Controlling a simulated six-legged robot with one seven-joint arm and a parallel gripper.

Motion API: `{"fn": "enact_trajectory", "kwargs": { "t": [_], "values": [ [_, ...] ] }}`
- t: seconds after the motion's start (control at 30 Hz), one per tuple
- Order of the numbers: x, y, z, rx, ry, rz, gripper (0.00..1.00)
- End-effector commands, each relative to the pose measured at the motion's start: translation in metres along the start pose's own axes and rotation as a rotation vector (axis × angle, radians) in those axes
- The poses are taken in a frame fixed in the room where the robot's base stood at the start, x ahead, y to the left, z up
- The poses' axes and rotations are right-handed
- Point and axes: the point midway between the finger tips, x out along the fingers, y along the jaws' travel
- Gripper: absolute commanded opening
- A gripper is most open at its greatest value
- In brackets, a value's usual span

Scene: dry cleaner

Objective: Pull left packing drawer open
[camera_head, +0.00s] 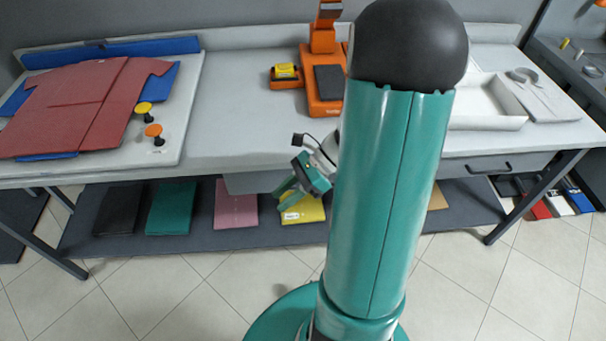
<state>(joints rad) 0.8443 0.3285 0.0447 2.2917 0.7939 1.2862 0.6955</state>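The left packing drawer (250,183) is a grey front under the worktable's front edge, left of my arm. My gripper (286,197) is teal and dark, tilted down in front of the drawer's right part. My gripper and arm hide that part, and I see no handle on this drawer. Whether my fingers touch the drawer, and whether they are apart or closed, is too small to tell. The drawer appears closed or nearly so. The right drawer (475,168) has a dark bar handle (488,168) and is closed.
The worktable (232,110) holds a folded red shirt (75,105), yellow and orange knobbed items, an orange device (322,85) and a white tray (487,115). A lower shelf (265,237) holds several folded cloths. Tiled floor in front is clear. My upright arm blocks the middle.

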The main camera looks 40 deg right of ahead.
Motion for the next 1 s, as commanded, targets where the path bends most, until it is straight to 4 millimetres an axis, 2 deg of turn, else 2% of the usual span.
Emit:
{"fn": "enact_trajectory", "kwargs": {
  "t": [0.03, 0.1, 0.27, 0.4, 0.6, 0.7, 0.83, 1.0],
  "values": [
    [-0.002, -0.006, -0.016, 0.114, -0.08, -0.026, 0.32],
    [-0.006, -0.015, -0.034, 0.258, -0.189, -0.062, 0.32],
    [-0.017, -0.031, -0.08, 0.57, -0.458, -0.139, 0.32],
    [-0.029, -0.04, -0.126, 0.819, -0.713, -0.2, 0.32],
    [-0.043, -0.042, -0.198, 1.115, -1.098, -0.266, 0.32],
    [-0.047, -0.039, -0.226, 1.208, -1.251, -0.284, 0.32],
    [-0.049, -0.036, -0.247, 1.27, -1.367, -0.296, 0.32],
    [-0.048, -0.042, -0.247, 1.285, -1.397, -0.297, 0.32]
  ]
}}
